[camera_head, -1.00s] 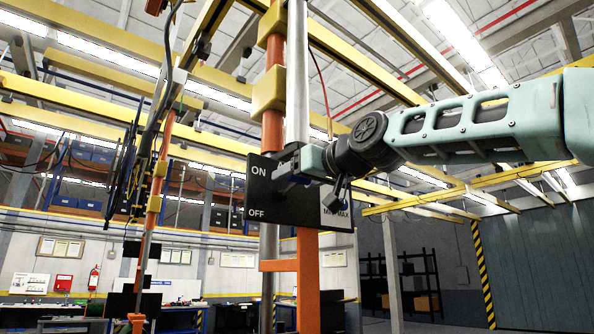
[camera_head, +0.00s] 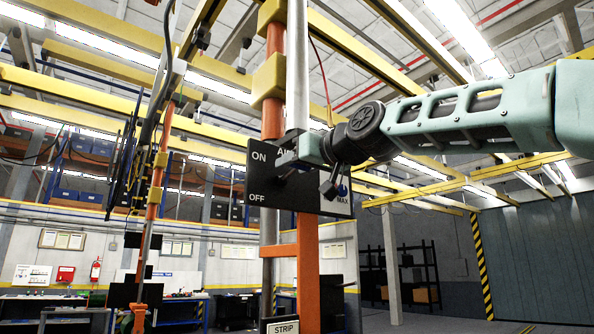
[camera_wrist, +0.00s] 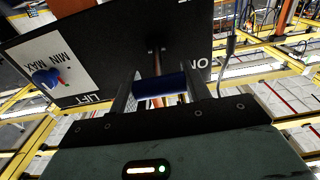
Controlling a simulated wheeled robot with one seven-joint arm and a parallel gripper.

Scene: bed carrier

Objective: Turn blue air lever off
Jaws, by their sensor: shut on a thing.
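The dark control panel (camera_head: 266,180) hangs on the orange and grey column, with ON at its upper left and OFF below. My gripper (camera_head: 296,163) is in front of its upper middle part, partly covering the AIR label. In the wrist view the blue lever (camera_wrist: 172,86) lies crosswise between the two fingers of my gripper (camera_wrist: 163,92), which is shut on it. Its dark stem runs to the panel (camera_wrist: 120,45). The ON label shows close to the right finger. In the head view my gripper mostly hides the lever.
A blue knob (camera_wrist: 46,77) sits on the panel's MIN/MAX dial, to the side of the lever; my wrist partly covers it in the head view. A STRIP sign (camera_head: 284,327) is below. Another hanging column (camera_head: 157,190) stands to the left.

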